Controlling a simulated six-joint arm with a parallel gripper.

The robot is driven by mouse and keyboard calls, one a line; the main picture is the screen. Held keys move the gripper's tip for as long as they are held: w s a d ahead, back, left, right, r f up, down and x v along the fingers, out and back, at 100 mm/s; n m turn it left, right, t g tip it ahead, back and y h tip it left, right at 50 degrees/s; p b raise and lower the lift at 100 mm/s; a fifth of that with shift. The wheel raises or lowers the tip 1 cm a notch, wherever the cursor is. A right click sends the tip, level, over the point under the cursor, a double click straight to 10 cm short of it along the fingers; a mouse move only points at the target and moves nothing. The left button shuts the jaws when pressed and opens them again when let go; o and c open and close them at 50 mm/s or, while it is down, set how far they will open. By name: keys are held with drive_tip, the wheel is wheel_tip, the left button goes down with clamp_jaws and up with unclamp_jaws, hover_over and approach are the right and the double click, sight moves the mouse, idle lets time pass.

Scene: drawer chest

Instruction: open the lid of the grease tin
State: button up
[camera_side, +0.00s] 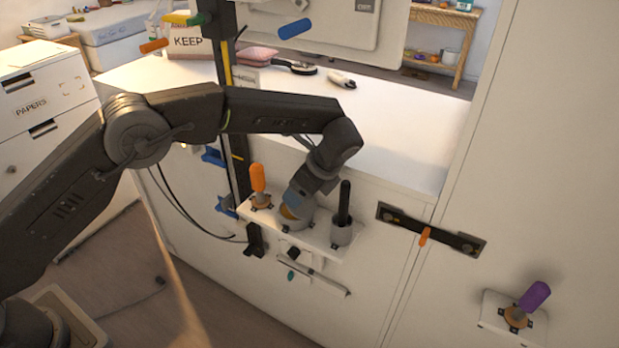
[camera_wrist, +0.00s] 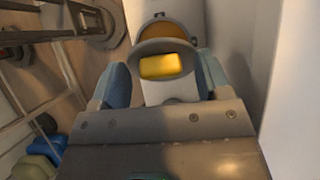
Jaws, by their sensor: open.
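The grease tin (camera_side: 302,216) is a small grey round tin on a white shelf on the chest front. In the wrist view the tin (camera_wrist: 163,20) shows an orange-brown inside beyond a grey lid (camera_wrist: 152,47) with a yellow tab (camera_wrist: 161,66). The lid appears tilted up, with a gap at its far side. My gripper (camera_side: 293,199) is right at the tin. In the wrist view its blue-grey fingers (camera_wrist: 163,68) are apart, on either side of the lid and tab. Contact cannot be told. My gripper partly hides the tin in the side view.
The white shelf (camera_side: 325,247) also carries an orange-handled tool (camera_side: 258,178) left of the tin and a black-handled tool in a grey cup (camera_side: 342,234) to the right. A black bar (camera_side: 400,223) is mounted farther right. A vertical black rail (camera_side: 237,155) stands left.

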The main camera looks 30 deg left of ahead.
drive_tip(key=v, duration=1.3)
drive_tip(key=shift+d+r, duration=0.15)
drive_tip(key=shift+r, duration=0.1)
drive_tip(key=s+a+f+n+g+h, duration=0.1)
drive_tip(key=s+a+g+h, duration=0.2)
drive_tip(key=s+a, duration=0.55)
drive_tip(key=w+f+t+h, duration=0.1)
drive_tip(key=w, duration=0.1)
drive_tip(key=w+f+t+h, duration=0.1)
drive_tip(key=w, duration=0.2)
drive_tip(key=w+d+f+m+t+h, duration=0.1)
drive_tip(key=w, duration=0.2)
drive_tip(key=shift+w, duration=0.2)
wheel_tip(320, 180, down, 7)
drive_tip(key=shift+d+f, duration=0.1)
drive_tip(key=shift+f, duration=0.1)
